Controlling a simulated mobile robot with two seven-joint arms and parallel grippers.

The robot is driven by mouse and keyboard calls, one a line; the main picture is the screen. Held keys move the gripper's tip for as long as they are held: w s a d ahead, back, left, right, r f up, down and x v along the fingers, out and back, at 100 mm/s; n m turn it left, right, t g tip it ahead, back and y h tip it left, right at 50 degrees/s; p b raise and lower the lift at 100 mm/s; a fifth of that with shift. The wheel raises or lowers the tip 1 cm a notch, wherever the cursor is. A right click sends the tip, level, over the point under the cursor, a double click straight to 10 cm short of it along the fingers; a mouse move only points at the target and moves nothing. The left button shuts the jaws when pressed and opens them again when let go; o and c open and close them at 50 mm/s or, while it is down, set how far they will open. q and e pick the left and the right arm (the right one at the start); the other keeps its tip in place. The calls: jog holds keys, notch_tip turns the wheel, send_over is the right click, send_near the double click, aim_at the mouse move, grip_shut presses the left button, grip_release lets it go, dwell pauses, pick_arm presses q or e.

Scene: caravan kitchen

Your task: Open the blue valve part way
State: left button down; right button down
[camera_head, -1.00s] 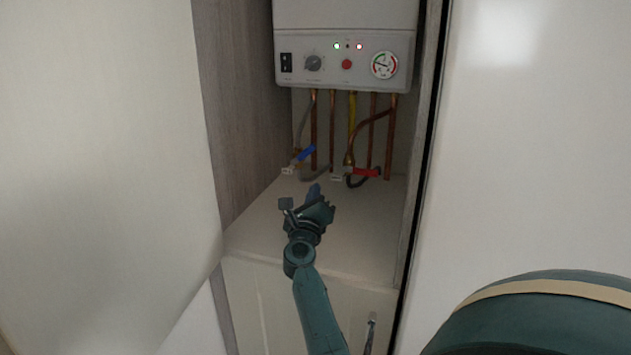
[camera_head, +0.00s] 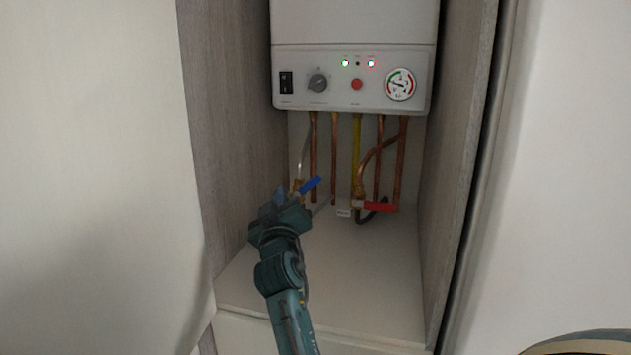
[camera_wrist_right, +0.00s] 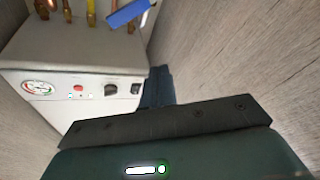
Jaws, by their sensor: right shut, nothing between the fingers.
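The blue valve handle (camera_head: 310,185) sits on the left pipe fitting under the boiler and slants up to the right. It also shows at the top of the right wrist view (camera_wrist_right: 128,13). My right gripper (camera_head: 280,197) is shut and empty, just left of and a little below the blue handle. In the right wrist view its fingers (camera_wrist_right: 157,86) are together, with a visible gap between them and the handle. The gripper hides the lower part of the blue valve's fitting in the head view. My left gripper is not in view.
The white boiler (camera_head: 350,75) hangs above, with copper pipes and a yellow pipe running down. A red valve handle (camera_head: 378,206) lies level to the right, beside a black hose. Wood-grain walls (camera_head: 235,120) close in both sides. The white shelf (camera_head: 365,270) is bare in front.

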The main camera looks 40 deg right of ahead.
aim_at(310, 181)
jog(key=w+d+r+g+h+p, duration=0.1)
jog(key=w+d+r+h, duration=0.1)
jog(key=w+d+r, duration=0.4)
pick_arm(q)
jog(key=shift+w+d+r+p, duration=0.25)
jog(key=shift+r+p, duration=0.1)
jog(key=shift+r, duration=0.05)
pick_arm(e)
jog(key=s+d+f, duration=0.1)
jog(key=d+f, duration=0.2)
jog(key=f, duration=0.2)
jog(key=shift+s+f+n, duration=0.25)
jog(key=shift+f+n, duration=0.05)
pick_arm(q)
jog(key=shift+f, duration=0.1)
pick_arm(e)
jog(key=b, duration=0.1)
jog(key=f+m+b, duration=0.1)
jog(key=b, duration=0.1)
jog(key=shift+s+d+f, duration=0.15)
jog(key=shift+s+d, duration=0.1)
jog(key=shift+s, duration=0.05)
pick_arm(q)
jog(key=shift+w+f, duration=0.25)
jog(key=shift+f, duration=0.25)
